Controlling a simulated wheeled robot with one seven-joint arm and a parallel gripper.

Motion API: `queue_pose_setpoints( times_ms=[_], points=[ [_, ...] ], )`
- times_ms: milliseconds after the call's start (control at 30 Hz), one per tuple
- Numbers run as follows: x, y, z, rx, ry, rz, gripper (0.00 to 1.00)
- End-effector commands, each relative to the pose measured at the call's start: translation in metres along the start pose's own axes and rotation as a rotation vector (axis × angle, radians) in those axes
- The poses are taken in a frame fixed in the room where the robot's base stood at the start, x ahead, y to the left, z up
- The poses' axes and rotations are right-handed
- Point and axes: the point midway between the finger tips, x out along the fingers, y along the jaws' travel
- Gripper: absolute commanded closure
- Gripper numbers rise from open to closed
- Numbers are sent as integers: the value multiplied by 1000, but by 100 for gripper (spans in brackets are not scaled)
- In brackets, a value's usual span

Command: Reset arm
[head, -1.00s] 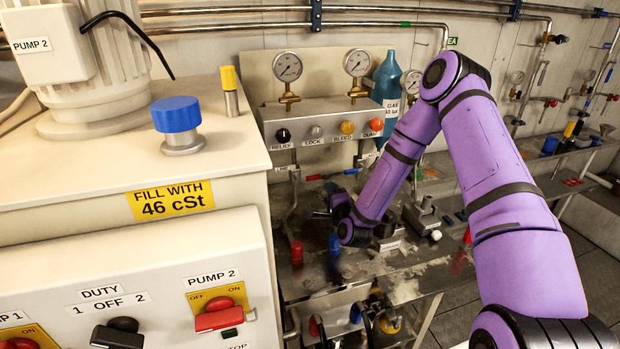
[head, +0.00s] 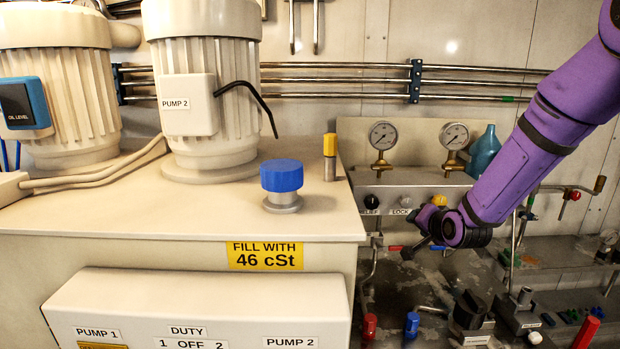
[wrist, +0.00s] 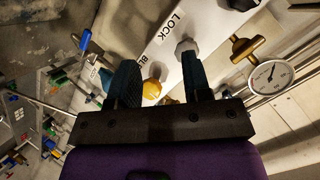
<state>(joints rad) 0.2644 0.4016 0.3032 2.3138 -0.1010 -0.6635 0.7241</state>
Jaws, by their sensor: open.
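My purple arm reaches in from the upper right of the head view. My gripper (head: 418,234) hangs in front of the knob panel and hides part of its right side. In the wrist view my gripper (wrist: 157,75) has its two dark teal fingers spread apart. A yellow knob (wrist: 152,91) shows between the fingers, and a pale knob (wrist: 186,48) shows by the right fingertip. I see no object held, and I cannot tell whether a finger touches a knob. The yellow knob also shows just above the gripper in the head view (head: 439,200).
A cream tank with a blue cap (head: 282,178) and two pumps fills the left. Gauges (head: 383,136) and a blue-green bottle (head: 484,152) stand above the panel.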

Motion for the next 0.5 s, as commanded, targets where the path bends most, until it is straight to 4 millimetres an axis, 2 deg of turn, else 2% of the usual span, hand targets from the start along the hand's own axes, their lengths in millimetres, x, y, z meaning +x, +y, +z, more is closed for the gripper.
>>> queue_pose_setpoints(
  times_ms=[133, 367, 500],
  points=[
    [-38, -18, -14, -119, -38, 65, 55],
    [-103, -34, -26, -273, -109, 170, 55],
    [-146, -41, -29, -355, -156, 227, 55]
  ],
)
